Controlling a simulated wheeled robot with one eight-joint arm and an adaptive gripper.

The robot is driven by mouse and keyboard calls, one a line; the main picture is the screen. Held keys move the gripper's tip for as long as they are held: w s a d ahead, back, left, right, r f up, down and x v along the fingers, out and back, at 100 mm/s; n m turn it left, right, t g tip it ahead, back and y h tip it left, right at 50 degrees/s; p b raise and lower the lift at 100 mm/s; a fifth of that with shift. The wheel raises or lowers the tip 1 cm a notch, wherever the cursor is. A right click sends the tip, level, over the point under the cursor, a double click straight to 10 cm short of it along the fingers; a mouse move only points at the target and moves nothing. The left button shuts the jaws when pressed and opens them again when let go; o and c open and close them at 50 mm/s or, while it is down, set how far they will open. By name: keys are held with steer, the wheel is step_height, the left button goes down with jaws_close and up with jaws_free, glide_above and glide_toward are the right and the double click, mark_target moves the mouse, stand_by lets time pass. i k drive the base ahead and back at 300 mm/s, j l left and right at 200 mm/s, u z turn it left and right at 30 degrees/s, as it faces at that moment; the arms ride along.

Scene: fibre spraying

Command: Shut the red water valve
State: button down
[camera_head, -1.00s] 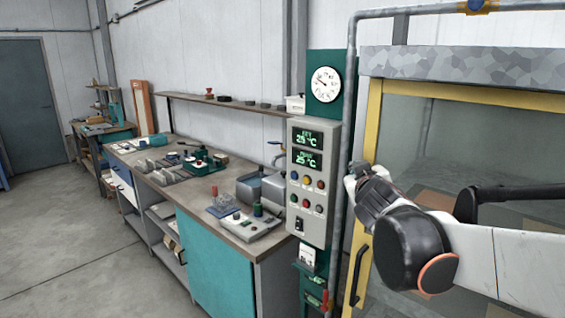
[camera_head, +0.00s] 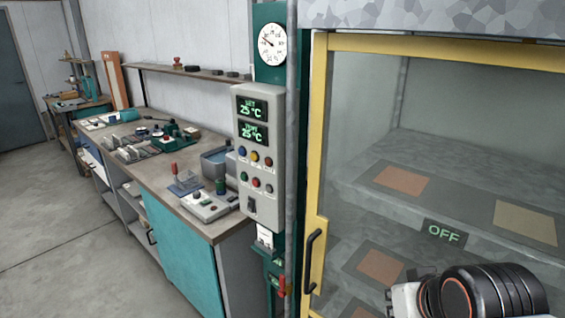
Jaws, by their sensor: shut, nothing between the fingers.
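A small red handle (camera_head: 281,286), likely the red water valve, is low on the teal panel (camera_head: 272,268), under the grey control box. It looks roughly upright beside the grey vertical pipe. It is small, and I cannot make out the rest of the valve or its exact angle. My arm shows only at the lower right edge, in front of the glass cabinet, as a black joint and a white link. My gripper's fingers cannot be made out in this view. The arm is well to the right of the red handle, with the yellow door frame between them.
The yellow-framed glass door (camera_head: 316,150) with a black handle (camera_head: 313,262) stands close to the valve's right. The control box (camera_head: 259,150) hangs above it. A workbench (camera_head: 178,195) with tools and equipment runs along the left. The floor (camera_head: 60,215) at left is clear.

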mark_target(282, 286)
steer(key=k+j+z, duration=0.1)
steer(key=k+j, duration=0.5)
steer(key=k+j+z, duration=0.1)
steer(key=k+j, duration=0.4)
steer(key=k, duration=0.2)
